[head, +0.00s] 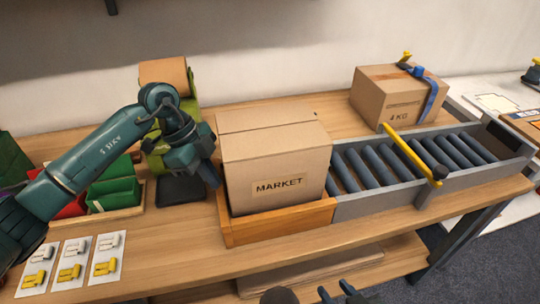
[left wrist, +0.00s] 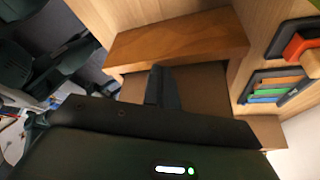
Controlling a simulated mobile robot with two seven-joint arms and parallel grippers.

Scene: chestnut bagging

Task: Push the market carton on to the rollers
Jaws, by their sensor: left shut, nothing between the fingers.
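The market carton (head: 275,160) is a closed brown box with a MARKET label on its front. It sits upright in a wooden tray (head: 280,227) at the left end of the grey rollers (head: 375,165). My left gripper (head: 210,178) is shut and empty at the carton's left side; I cannot tell whether it touches. In the left wrist view the shut fingers (left wrist: 162,88) stand before a brown surface and a wooden edge.
A second carton (head: 395,97) marked 4 KG, with blue tape, stands behind the rollers. A yellow bar (head: 410,153) crosses above the rollers. Green and red packs (head: 112,185) and cards with yellow clips (head: 70,262) lie at the left. The rollers beside the market carton are clear.

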